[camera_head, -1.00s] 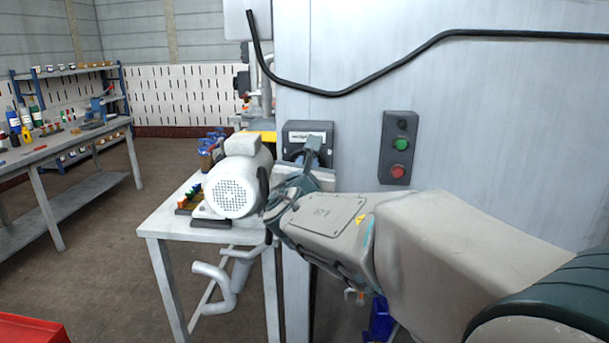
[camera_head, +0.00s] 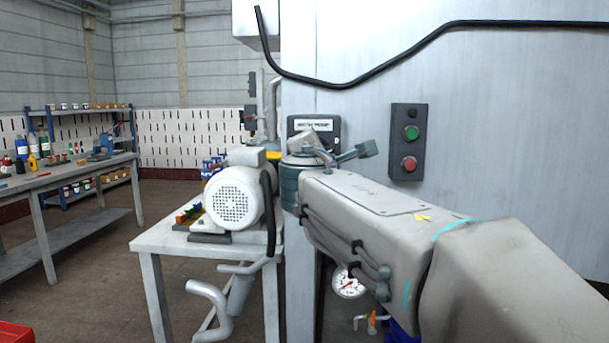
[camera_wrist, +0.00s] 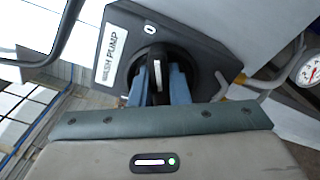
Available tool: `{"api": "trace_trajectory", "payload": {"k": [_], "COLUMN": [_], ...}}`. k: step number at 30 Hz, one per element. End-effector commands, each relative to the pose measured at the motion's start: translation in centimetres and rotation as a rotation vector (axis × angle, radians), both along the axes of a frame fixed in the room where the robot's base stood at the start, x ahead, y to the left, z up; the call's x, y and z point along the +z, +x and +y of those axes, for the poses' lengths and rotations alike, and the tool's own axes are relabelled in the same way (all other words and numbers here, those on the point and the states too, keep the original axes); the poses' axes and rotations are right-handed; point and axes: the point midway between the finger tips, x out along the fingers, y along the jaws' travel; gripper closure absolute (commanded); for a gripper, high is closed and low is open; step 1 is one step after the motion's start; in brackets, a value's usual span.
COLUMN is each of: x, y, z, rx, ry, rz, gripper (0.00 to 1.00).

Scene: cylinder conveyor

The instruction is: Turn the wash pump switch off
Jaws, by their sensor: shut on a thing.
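The wash pump switch is a dark grey box with a white label, on the front of the machine panel in the head view (camera_head: 329,130). In the wrist view the box (camera_wrist: 120,60) is large and tilted, with its label reading WASH PUMP. Its round black knob (camera_wrist: 157,58) carries a white pointer line and sits below a small white 0 mark. My gripper (camera_wrist: 160,88) has one blue finger on each side of the knob's bar and is shut on it. In the head view my wrist hides the knob and fingers.
A panel with a green and a red button (camera_head: 407,142) is right of my wrist. A white motor (camera_head: 236,198) on a small table (camera_head: 165,237) stands close on the left. A gauge (camera_head: 348,282) is below my arm. A black cable (camera_head: 400,70) crosses the panel above.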

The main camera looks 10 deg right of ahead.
Motion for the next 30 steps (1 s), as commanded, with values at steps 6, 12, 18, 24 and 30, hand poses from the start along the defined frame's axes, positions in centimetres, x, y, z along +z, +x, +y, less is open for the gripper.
{"api": "trace_trajectory", "payload": {"k": [6,12,18,24,30], "x": [-0.83,-0.9,-0.86,-0.83,-0.76], "y": [0.0,-0.02,-0.03,-0.02,-0.02], "z": [-0.08,-0.1,-0.13,-0.14,-0.13], "rx": [0.001,0.001,0.0,-0.001,-0.001], "ry": [0.186,0.323,0.417,0.467,0.481], "rz": [-0.061,-0.104,-0.135,-0.149,-0.154], "gripper": [1.0,1.0,1.0,1.0,1.0]}}
